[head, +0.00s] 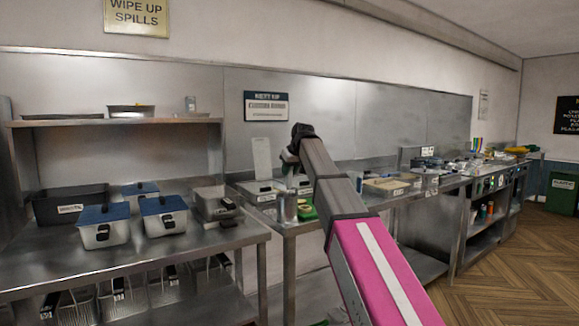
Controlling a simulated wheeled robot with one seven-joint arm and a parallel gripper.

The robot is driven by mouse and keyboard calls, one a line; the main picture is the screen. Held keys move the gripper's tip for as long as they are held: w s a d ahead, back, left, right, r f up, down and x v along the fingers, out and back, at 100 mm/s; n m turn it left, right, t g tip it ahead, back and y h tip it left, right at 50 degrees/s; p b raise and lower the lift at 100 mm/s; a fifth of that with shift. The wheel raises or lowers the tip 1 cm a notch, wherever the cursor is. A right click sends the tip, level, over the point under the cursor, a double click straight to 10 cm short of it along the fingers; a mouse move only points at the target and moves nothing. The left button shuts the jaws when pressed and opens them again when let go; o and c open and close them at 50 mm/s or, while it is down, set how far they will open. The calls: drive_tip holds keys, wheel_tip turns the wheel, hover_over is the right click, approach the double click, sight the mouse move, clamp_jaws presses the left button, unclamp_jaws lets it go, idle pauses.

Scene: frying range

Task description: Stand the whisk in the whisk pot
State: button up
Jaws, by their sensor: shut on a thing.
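My gripper (290,164) is at the far end of my raised arm, above the steel counter beyond the fryer table. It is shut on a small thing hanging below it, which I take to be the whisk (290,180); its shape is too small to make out. A grey metal cylinder, which looks like the whisk pot (287,208), stands upright on the counter just below the gripper. I cannot tell whether the held thing is inside the pot or behind it. My arm hides part of the counter to the right.
A green item (307,211) lies right beside the pot. A wooden board (386,187) and several small items crowd the counter to the right.

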drive_tip(key=shift+f, duration=0.25)
drive_tip(key=o, duration=1)
